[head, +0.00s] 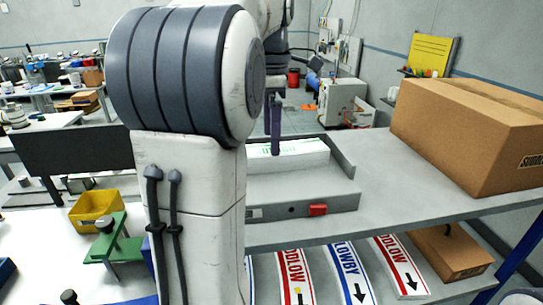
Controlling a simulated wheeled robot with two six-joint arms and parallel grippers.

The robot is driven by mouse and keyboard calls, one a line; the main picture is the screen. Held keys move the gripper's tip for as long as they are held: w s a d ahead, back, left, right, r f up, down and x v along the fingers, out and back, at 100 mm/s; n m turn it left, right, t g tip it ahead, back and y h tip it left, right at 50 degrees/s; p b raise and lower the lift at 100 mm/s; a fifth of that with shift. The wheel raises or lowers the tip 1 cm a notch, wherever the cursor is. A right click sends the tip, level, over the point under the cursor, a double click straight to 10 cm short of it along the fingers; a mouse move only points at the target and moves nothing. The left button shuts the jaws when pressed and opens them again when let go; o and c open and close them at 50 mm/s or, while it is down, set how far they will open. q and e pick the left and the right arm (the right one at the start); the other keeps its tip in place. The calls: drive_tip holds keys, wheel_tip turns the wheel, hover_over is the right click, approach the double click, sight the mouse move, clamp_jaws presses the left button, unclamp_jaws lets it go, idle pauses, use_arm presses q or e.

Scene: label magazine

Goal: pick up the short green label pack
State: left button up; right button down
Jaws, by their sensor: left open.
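The green label pack (305,150), a white stack with green print, lies in a grey tray (290,207) on the upper shelf. Its left part is hidden behind my large arm link. My left gripper (274,140) shows as dark, narrow fingers pointing down at the pack. They overlap the pack in the picture; I cannot tell whether they touch it or straddle it. The gripper is open, and its upper part is partly hidden by my arm. My right gripper is not in view.
A cardboard box (470,135) stands on the shelf at right. Red and blue label packs (350,272) lie on the lower level, beside a smaller box (450,250). A yellow bin (95,209) and green fixture (112,245) are at left. Shelf between tray and large box is clear.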

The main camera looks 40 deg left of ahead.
use_arm(q)
drive_tip(key=shift+w+f+p, duration=0.1)
drive_tip(key=shift+f+p, duration=0.35)
drive_tip(key=shift+f, duration=1.85)
drive_tip(key=c, duration=1.5)
drive_tip(key=shift+r, duration=0.1)
clamp_jaws()
